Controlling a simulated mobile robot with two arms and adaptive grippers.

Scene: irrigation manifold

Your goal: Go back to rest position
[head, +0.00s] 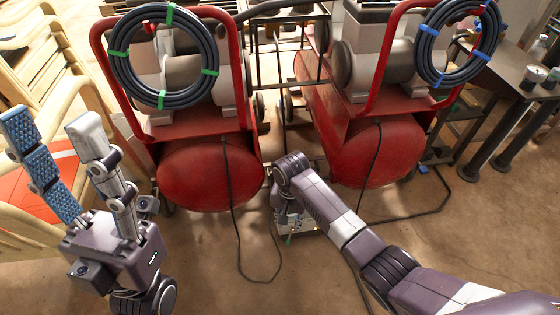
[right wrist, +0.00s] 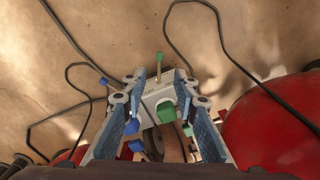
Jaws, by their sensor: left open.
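My left gripper (head: 50,125) is raised at the left of the head view, its two blue-padded fingers spread with nothing between them. My right arm reaches down to the floor between two red compressors. In the head view the right gripper (head: 288,212) is mostly hidden under its own wrist. In the right wrist view the right gripper (right wrist: 160,95) has its two fingers well apart. Between and beyond them is a grey irrigation manifold (right wrist: 150,92) with green and blue valve parts. No firm contact of the fingers with it is visible.
Red compressors (head: 208,172) and (head: 375,155) stand behind, with coiled hoses (head: 118,50) and (head: 420,45) hung on them. Black cables (head: 240,265) loop over the floor. Wooden chairs (head: 40,70) stand left, a dark table (head: 515,70) right.

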